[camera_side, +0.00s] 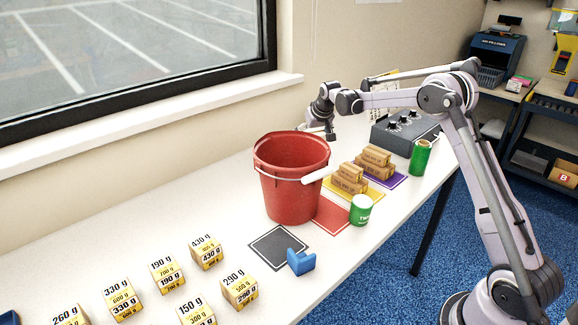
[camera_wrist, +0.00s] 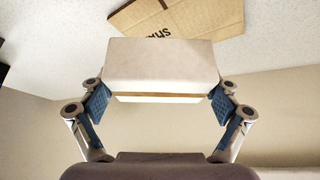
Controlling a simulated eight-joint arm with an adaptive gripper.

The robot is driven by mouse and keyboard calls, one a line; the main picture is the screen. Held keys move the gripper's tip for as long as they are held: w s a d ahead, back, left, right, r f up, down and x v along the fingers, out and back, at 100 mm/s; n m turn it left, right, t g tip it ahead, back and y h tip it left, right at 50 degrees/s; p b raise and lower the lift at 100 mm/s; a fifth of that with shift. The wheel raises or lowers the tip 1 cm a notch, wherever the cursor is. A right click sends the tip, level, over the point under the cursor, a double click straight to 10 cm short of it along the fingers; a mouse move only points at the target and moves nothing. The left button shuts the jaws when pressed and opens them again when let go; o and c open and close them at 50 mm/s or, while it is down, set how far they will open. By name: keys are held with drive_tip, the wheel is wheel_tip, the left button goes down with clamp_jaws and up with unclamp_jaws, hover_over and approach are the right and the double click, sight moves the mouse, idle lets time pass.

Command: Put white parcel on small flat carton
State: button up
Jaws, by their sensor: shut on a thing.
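The white parcel (camera_wrist: 162,62) is a pale block held between the blue finger pads of my gripper (camera_wrist: 160,98) in the wrist view. A brown cardboard piece (camera_wrist: 185,18) with dark printed letters, seemingly the small flat carton, shows beyond the parcel at the top of that view. The parcel covers part of it, and I cannot tell whether they touch. In the side view my gripper (camera_side: 329,132) is behind the red bucket's upper right rim. I cannot make out the parcel or the flat carton there.
The red bucket (camera_side: 290,185) stands mid-table. Right of it are stacked brown boxes (camera_side: 350,180), a white-green can (camera_side: 361,210), a green cylinder (camera_side: 420,158) and a grey control box (camera_side: 405,133). A blue block (camera_side: 301,262) and several labelled weight boxes (camera_side: 240,290) are in front.

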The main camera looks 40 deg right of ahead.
sight(310, 131)
drive_tip(key=shift+w+a+f, duration=0.9)
drive_tip(key=shift+w+a, duration=0.05)
drive_tip(key=shift+w, duration=0.15)
drive_tip(key=shift+f, duration=2)
drive_tip(key=shift+f, duration=0.1)
drive_tip(key=o, duration=1.1)
drive_tip(key=v, duration=1.2)
drive_tip(key=shift+a, duration=0.1)
